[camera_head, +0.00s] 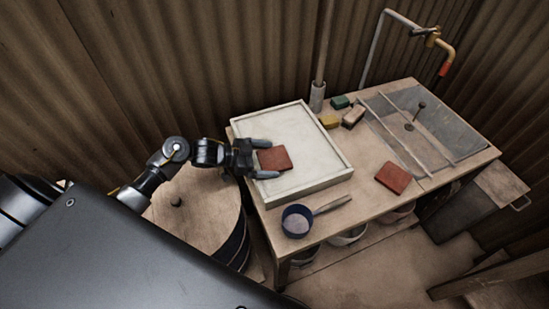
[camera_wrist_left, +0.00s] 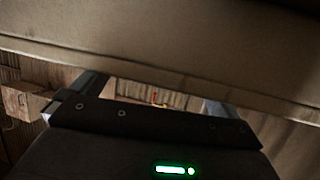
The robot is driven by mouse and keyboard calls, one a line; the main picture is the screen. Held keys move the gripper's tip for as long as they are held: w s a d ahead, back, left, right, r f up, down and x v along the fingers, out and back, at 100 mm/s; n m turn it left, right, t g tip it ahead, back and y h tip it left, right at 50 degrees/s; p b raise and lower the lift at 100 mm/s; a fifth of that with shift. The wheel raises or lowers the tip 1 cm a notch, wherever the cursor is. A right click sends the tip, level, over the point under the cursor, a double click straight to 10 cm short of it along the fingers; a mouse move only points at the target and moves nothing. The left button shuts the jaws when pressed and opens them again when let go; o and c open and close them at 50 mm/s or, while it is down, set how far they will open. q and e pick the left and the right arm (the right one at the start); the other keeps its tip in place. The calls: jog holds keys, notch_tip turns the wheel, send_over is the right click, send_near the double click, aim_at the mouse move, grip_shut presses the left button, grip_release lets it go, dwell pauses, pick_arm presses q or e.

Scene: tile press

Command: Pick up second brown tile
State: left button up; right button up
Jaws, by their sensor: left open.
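A reddish-brown tile (camera_head: 275,159) lies on the white tray (camera_head: 312,132) near its left side. My left gripper (camera_head: 264,159) reaches over the tray's left rim, its fingers spread on either side of the tile's left part. The jaws are open; I cannot tell whether either finger touches the tile. Another reddish-brown tile (camera_head: 393,177) lies on the bare table to the right of the tray. In the left wrist view the two fingers (camera_wrist_left: 155,95) stand apart below a broad pale-brown surface, and no tile is clear there. My right gripper is not in view.
A dark blue pan (camera_head: 296,221) stands at the table's front-left corner. Green (camera_head: 340,102), yellow (camera_head: 329,121) and pinkish-brown (camera_head: 353,116) blocks lie behind the tray. A round-topped barrel (camera_head: 200,215) stands left.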

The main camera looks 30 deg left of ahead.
pick_arm(q)
jog(key=c, duration=0.9)
